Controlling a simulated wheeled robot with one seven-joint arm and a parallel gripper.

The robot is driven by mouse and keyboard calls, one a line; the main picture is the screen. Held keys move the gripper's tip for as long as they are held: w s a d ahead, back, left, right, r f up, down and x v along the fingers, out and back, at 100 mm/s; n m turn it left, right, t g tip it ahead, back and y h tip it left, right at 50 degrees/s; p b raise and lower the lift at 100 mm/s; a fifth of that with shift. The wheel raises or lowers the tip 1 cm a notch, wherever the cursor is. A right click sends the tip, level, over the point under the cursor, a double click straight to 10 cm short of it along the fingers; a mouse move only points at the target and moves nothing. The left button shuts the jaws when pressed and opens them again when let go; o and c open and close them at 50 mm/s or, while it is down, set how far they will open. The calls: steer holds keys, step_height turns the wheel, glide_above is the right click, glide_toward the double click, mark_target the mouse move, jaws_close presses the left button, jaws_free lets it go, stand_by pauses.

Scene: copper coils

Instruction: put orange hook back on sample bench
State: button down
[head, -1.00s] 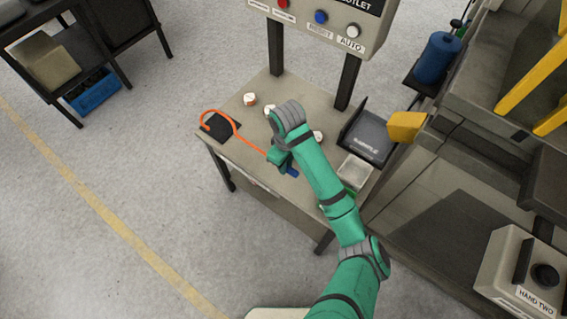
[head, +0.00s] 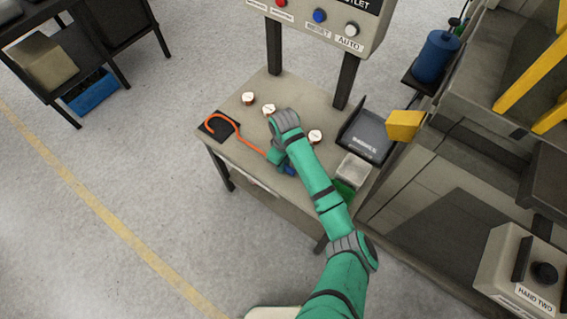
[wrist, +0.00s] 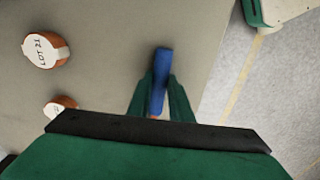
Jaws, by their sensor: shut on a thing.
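The orange hook (head: 240,133) lies over the left part of the sample bench (head: 248,122), its curved end over a dark square pad (head: 219,135). Its blue handle (head: 290,170) is at the front of the bench top. My gripper (wrist: 162,95) is shut on the blue handle, which shows between its green fingers in the wrist view (wrist: 161,70). The hook is low over the bench top. I cannot tell whether it touches it. My arm hides part of the hook near the handle in the head view.
Several white-topped copper coils (head: 248,98) stand on the bench; one labelled LOT 21 (wrist: 45,50) shows in the wrist view. A dark sample tray (head: 368,135) and a pale bin (head: 355,168) are at the right. A button panel (head: 320,22) rises behind.

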steer(key=shift+f, duration=0.15)
steer(key=c, duration=1.6)
jaws_free()
